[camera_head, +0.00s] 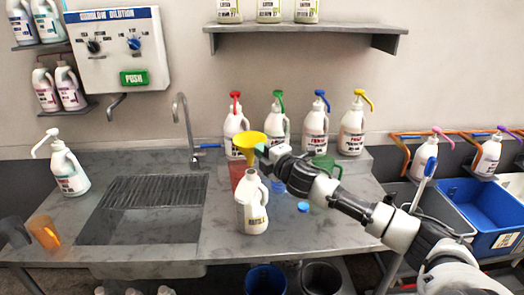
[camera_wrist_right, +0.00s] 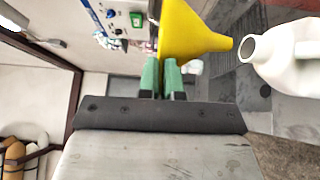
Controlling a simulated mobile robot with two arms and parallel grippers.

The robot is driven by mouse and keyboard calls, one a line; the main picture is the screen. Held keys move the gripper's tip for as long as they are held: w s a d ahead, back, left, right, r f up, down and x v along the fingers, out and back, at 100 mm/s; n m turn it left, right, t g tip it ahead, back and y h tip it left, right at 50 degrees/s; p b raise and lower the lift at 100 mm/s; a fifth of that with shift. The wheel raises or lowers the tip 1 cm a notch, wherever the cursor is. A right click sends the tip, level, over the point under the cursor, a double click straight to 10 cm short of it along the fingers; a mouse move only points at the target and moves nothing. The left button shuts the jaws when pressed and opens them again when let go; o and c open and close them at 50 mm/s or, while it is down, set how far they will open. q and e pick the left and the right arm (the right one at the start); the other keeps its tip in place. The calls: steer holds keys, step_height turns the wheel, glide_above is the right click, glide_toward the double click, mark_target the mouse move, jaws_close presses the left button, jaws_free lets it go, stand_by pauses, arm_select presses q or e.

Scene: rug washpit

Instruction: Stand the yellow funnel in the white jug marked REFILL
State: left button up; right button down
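The yellow funnel (camera_head: 250,141) is upright with its wide end up, just above the mouth of a white jug (camera_head: 252,208) on the steel counter. The jug's label is too small to read. My right gripper (camera_head: 264,152) is shut on the funnel's wide end. In the right wrist view, the green fingertips (camera_wrist_right: 161,75) pinch the funnel (camera_wrist_right: 185,35), and its spout points toward the open mouth of the jug (camera_wrist_right: 285,55), with a small gap between them.
A sink basin (camera_head: 140,220) lies left of the jug. A tap (camera_head: 184,125) rises at the back. An orange cup (camera_head: 44,232) stands at the left.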

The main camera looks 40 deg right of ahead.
steer(key=shift+f+b, duration=1.95)
steer(key=shift+f, duration=0.65)
steer(key=c, duration=1.2)
jaws_free()
steer(key=shift+s, duration=0.1)
steer(key=shift+s+d+f+b, duration=0.1)
steer(key=shift+s+b, duration=1.1)
steer(key=shift+s, duration=1.45)
steer(key=shift+s+d+f+b, duration=0.1)
steer(key=shift+s+b, duration=1.05)
steer(key=shift+s, duration=1.5)
